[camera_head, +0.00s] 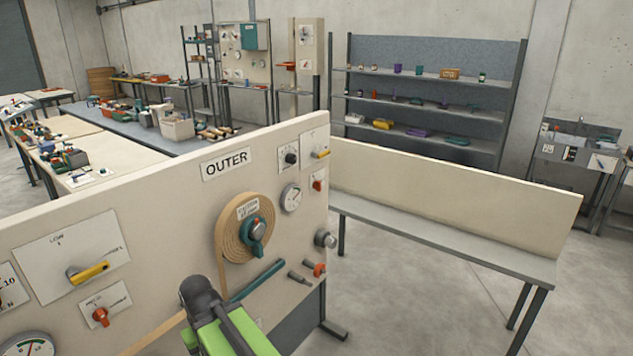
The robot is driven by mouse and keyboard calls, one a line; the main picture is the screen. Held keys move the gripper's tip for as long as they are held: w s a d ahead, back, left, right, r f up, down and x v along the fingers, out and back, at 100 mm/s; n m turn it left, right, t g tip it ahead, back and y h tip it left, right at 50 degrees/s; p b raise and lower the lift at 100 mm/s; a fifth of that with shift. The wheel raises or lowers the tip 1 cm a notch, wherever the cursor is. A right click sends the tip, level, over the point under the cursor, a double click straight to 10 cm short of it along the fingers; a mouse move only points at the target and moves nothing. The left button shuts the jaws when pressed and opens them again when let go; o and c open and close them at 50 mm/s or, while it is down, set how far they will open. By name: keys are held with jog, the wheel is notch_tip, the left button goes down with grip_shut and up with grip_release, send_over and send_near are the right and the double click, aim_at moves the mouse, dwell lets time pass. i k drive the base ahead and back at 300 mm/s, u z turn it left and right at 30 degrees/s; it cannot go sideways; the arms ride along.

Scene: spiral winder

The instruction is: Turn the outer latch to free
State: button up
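A cream panel stands in front of me with a sign reading OUTER (226,164). Below the sign is a round tan coil (231,243) with a small label on it. A teal knob with a grey centre (256,236) sits in the middle of the coil, its handle pointing down. No part is clearly labelled as the latch; the small lettering is too blurred to read. My gripper (203,298), dark with a green arm part behind it, is at the bottom centre, below and left of the coil and seemingly apart from it. Its fingertips cannot be made out.
The panel also carries a yellow lever (87,272), a red knob (101,315), another yellow lever (320,153), a gauge (291,197), a grey knob (325,238) and a teal bar (257,280). A grey bench (450,248) stands to the right. Open floor lies beyond it.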

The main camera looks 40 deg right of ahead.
aim_at(316, 185)
jog(key=u, duration=1.1)
jog(key=k, duration=1.05)
jog(key=z, duration=1.05)
jog(key=i, duration=1)
jog(key=z, duration=0.05)
